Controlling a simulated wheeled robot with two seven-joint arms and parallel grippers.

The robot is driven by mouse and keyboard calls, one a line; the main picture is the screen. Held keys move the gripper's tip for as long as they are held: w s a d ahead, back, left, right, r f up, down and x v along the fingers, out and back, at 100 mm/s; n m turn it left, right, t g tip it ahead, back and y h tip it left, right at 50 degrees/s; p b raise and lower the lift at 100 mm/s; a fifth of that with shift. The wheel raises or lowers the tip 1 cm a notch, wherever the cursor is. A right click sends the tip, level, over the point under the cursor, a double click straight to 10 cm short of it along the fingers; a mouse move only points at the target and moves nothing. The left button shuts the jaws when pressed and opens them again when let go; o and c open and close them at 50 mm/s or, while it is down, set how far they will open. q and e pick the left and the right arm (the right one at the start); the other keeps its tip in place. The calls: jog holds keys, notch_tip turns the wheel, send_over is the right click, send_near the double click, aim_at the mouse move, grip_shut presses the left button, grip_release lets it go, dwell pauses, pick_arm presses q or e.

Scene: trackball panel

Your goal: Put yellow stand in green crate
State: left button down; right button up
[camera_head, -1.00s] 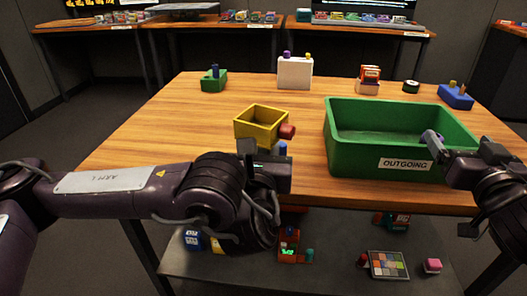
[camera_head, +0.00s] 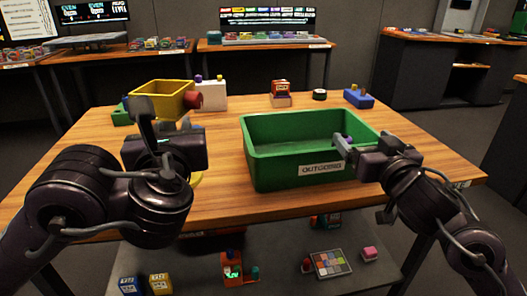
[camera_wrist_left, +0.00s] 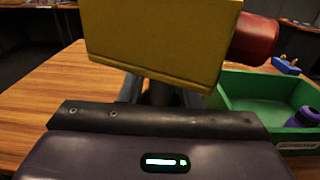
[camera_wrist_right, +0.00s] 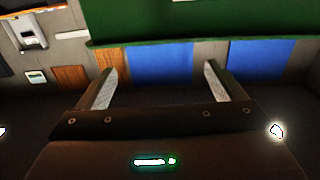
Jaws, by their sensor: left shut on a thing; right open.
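The yellow stand (camera_head: 160,98) has an open box-shaped top and a red knob on its right side. My left gripper (camera_head: 150,118) is shut on it from below and holds it up at the left of the green crate (camera_head: 272,170). It also shows close in the left wrist view (camera_wrist_left: 155,40). A sliver of yellow shows low beside the left gripper; I cannot tell whether it belongs to the stand. The green crate, labelled OUTGOING, is on the table. My right gripper (camera_head: 340,146) is open at its right front; the right wrist view shows its empty fingers (camera_wrist_right: 160,82).
Behind are a white box (camera_head: 212,95), a red-topped item (camera_head: 281,92), a dark round item (camera_head: 319,95) and a blue block (camera_head: 358,98). A green block (camera_head: 121,115) is partly hidden by the stand.

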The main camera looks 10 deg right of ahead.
pick_arm(q)
jog(key=w+d+r, duration=0.5)
jog(key=d+r, duration=0.1)
jog(key=d, duration=0.4)
jog(key=w+d+r, duration=0.4)
jog(key=d+r, duration=0.1)
jog(key=d, duration=0.6)
notch_tip(320, 180, down, 9)
jog(key=shift+w, duration=0.15)
jog(key=shift+a+f, duration=0.1)
jog(key=shift+f, duration=0.55)
jog(key=c, duration=1.1)
grip_release()
jog(key=shift+o, duration=0.2)
jog(key=shift+r, duration=0.1)
jog(key=s+r, duration=0.1)
jog(key=s, duration=1.1)
